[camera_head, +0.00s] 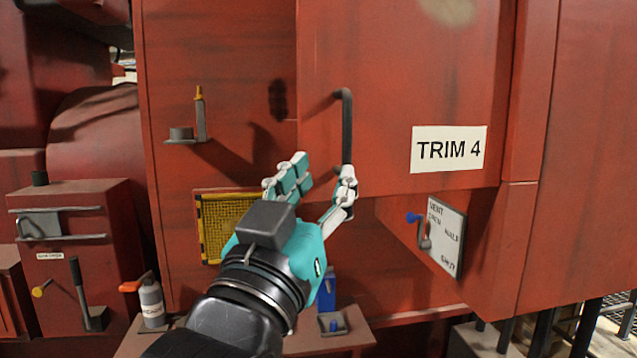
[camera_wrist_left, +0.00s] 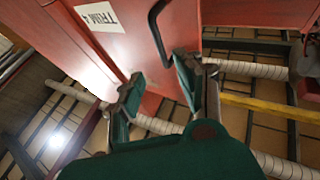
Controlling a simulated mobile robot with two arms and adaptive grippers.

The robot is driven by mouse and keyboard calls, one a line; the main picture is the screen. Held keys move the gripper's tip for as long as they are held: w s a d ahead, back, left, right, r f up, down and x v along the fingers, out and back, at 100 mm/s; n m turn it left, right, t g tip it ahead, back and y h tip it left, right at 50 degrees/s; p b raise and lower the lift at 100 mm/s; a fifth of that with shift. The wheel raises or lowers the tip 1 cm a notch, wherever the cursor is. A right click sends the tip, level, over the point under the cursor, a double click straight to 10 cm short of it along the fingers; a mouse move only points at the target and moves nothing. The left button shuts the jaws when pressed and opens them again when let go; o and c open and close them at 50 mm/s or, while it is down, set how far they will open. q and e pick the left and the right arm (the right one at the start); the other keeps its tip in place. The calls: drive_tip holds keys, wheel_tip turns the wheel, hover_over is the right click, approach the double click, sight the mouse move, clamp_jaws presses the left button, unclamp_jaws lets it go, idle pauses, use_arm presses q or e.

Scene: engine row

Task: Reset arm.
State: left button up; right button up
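My left gripper (camera_head: 318,180) is open in front of the red machine, its two fingers spread apart with nothing held between them. It also shows in the wrist view (camera_wrist_left: 160,85). A dark bar handle (camera_head: 347,128) on the red TRIM 4 panel (camera_head: 400,70) ends just above the right fingertip in the head view. In the wrist view the handle (camera_wrist_left: 155,30) lies beyond the fingertips, close to the right finger; whether it touches cannot be told. My right gripper is in neither view.
A yellow-framed mesh panel (camera_head: 228,222) is behind the gripper. A grey bottle with an orange top (camera_head: 151,303) and a blue item (camera_head: 327,292) stand low in front.

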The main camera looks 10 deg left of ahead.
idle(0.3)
